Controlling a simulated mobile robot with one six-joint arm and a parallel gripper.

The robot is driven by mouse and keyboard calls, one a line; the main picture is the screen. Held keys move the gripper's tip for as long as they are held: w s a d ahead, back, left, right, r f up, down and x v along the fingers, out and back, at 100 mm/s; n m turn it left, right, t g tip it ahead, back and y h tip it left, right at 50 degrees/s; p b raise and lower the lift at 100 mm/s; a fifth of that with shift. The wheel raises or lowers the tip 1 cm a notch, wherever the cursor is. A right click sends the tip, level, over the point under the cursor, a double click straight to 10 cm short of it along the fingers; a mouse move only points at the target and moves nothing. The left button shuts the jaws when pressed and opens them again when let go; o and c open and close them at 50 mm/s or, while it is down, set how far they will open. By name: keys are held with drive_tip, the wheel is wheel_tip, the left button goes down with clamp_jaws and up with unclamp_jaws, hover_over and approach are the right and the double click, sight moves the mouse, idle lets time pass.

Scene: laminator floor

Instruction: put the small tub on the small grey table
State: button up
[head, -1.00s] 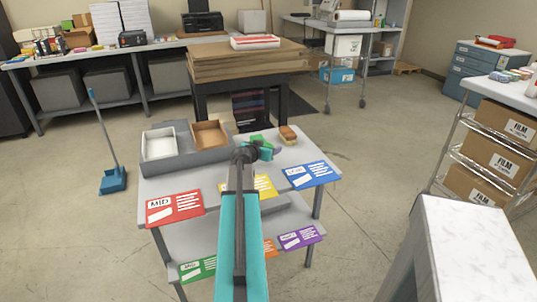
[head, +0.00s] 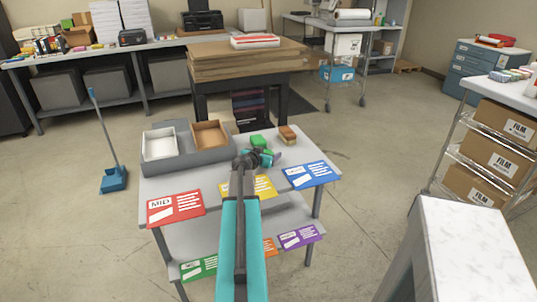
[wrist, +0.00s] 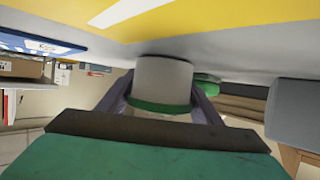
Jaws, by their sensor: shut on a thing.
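The small tub (wrist: 163,78) is pale grey with a green lid, held between the two fingers of my gripper (wrist: 160,100) in the wrist view. That view is inverted, with the table surface along the top; the tub's grey base faces it, and I cannot tell whether they touch. In the head view my gripper (head: 264,158) is over the back middle of a grey two-level table (head: 215,181), and the tub is small and partly hidden there. The table carries red, yellow and blue cards.
A grey tray (head: 185,163) with white and brown boxes stands at the table's back left. A green item (head: 258,141) and a brown block (head: 288,134) sit behind my gripper. A white-topped table (head: 470,245) is at front right. A cardboard stack (head: 245,65) stands behind.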

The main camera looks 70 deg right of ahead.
drive_tip(key=shift+f, duration=0.15)
drive_tip(key=o, duration=1.1)
drive_tip(key=shift+r, duration=0.25)
drive_tip(key=shift+a+r, duration=0.1)
drive_tip(key=shift+a, duration=0.5)
drive_tip(key=shift+b+v, duration=1.25)
drive_tip(key=shift+v, duration=4.15)
drive_tip(key=shift+r, duration=0.1)
wheel_tip(320, 180, up, 22)
drive_tip(key=p, duration=2.2)
